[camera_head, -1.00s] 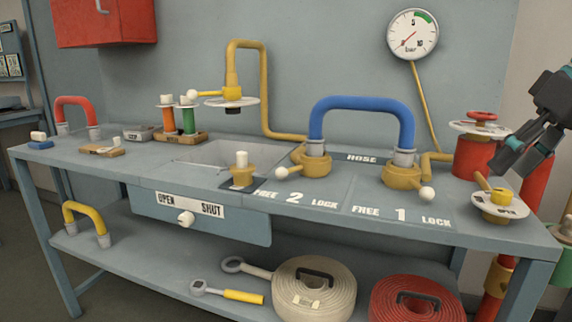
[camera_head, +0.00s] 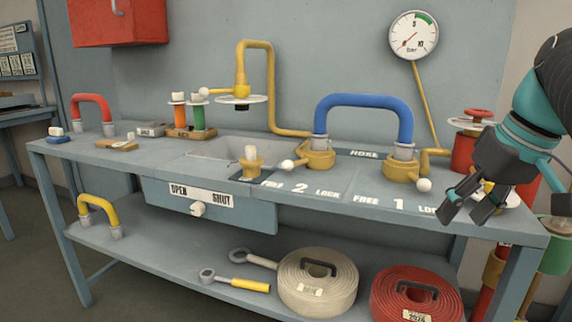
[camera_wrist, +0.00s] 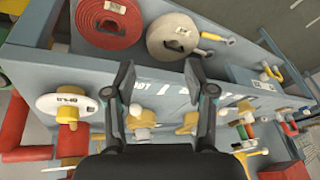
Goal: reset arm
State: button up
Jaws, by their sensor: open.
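My gripper (camera_head: 468,207) is open and empty at the right end of the workbench (camera_head: 330,210), above its top near the front right. It hides part of the "1 LOCK" lettering and most of the white dial with the yellow lever (camera_head: 512,197). In the wrist view my gripper (camera_wrist: 160,85) shows two spread dark fingers with nothing between them. The white dial (camera_wrist: 68,107) lies to the left of the fingers there.
A red cylinder with a red handwheel (camera_head: 477,113) stands behind my gripper. A white coiled hose (camera_head: 318,280) and a red coiled hose (camera_head: 412,292) lie on the lower shelf. A gauge (camera_head: 413,35) hangs on the wall.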

jog(key=s+a+f, duration=0.2)
jog(key=a+f, duration=0.1)
jog(key=f, duration=0.4)
jog(key=s+a+f+t+h, duration=0.1)
jog(key=s+a+f, duration=0.2)
jog(key=f, duration=0.4)
jog(key=s+a+f+m+t+h, duration=0.1)
jog(key=s+a+f, duration=0.1)
jog(key=a+f, duration=0.3)
notch_tip(320, 180, down, 3)
jog(key=shift+s+f, duration=0.1)
jog(key=shift+s, duration=0.25)
